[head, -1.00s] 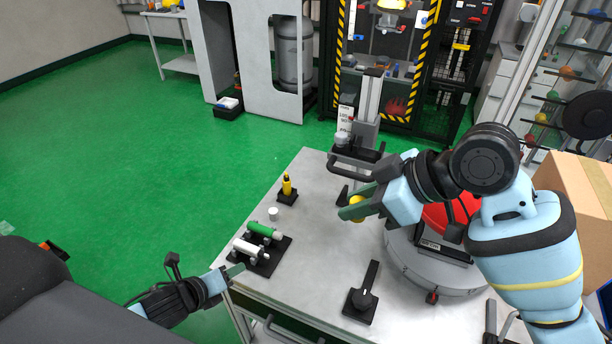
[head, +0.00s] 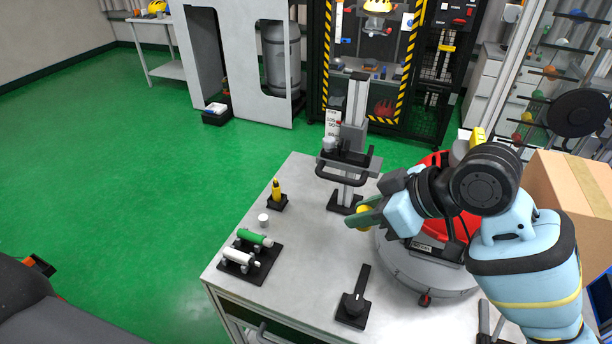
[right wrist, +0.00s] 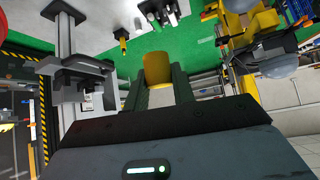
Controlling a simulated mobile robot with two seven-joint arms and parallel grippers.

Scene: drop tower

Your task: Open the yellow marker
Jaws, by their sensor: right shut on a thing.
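A yellow marker (head: 277,190) stands upright in a small black base near the table's left edge. It also shows small near the top of the right wrist view (right wrist: 124,43). I cannot tell if it has a cap on. My right gripper (head: 366,214) is shut on a rounded yellow thing (right wrist: 158,70), held between its fingertips above the table, to the right of the marker and apart from it. The fingers partly hide this thing in the head view. My left gripper is not in view.
A green marker (head: 253,237) and a white one (head: 238,257) lie on a black rack. A small white cylinder (head: 263,220) stands near them. A grey stand (head: 354,110), a black lever block (head: 355,307) and a round grey machine (head: 440,275) flank the bare table middle.

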